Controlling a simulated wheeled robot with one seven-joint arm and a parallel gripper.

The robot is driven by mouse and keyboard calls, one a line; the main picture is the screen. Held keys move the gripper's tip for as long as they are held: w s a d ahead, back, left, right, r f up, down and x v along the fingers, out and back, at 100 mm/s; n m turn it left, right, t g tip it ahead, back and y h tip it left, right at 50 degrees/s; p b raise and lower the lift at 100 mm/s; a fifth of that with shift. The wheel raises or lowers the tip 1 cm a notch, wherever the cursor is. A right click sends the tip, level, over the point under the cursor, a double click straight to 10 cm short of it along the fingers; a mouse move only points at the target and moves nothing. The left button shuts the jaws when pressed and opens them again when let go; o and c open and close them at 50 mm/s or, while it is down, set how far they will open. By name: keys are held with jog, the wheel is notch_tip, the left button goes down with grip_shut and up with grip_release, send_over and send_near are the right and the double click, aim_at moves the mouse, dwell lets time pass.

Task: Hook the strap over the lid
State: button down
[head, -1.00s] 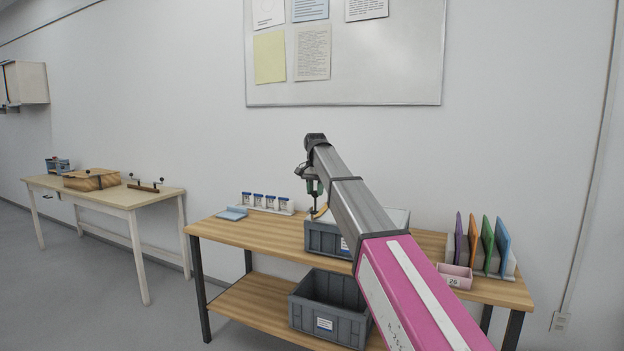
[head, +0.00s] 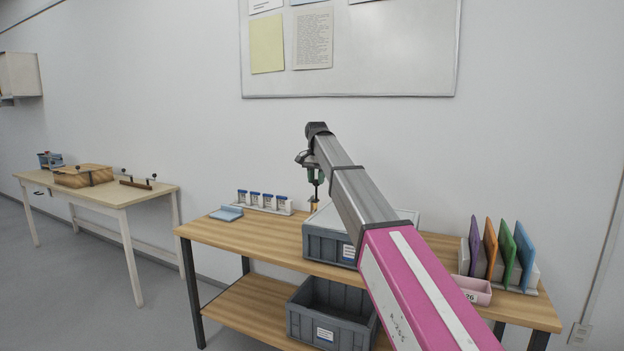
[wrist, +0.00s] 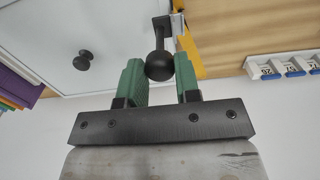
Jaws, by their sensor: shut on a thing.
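The grey bin (head: 328,246) stands on the wooden workbench under a pale lid (head: 405,215). In the wrist view the lid (wrist: 35,35) fills the upper left and carries a round black knob (wrist: 82,60). My gripper (head: 316,182) is above the bin's left end, pointing down. In the wrist view its green fingers are shut on a black ball-ended handle (wrist: 159,66). The yellow strap (wrist: 189,48) is beside the handle, along the lid's edge; it shows small below my gripper in the head view (head: 314,204). How the handle joins the strap is not clear.
A row of blue-capped jars (head: 262,202) and a light blue item (head: 226,213) are left of the bin. An open grey bin (head: 332,312) sits on the lower shelf.

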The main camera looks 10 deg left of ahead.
jog(key=shift+s+d, duration=1.8)
jog(key=shift+d, duration=3.75)
jog(key=shift+s+d, duration=1.85)
jog(key=shift+d, duration=3.65)
jog(key=shift+s+d, duration=1.8)
jog(key=shift+d, duration=3.75)
jog(key=s+d+f, duration=0.1)
jog(key=d+f, duration=0.4)
jog(key=f, duration=0.5)
jog(key=shift+s+d+f, duration=0.15)
jog(key=shift+s+f, duration=0.2)
jog(key=shift+f, duration=0.05)
jog(key=shift+d, duration=0.2)
jog(key=shift+w+a, duration=0.1)
jog(key=shift+a, duration=0.35)
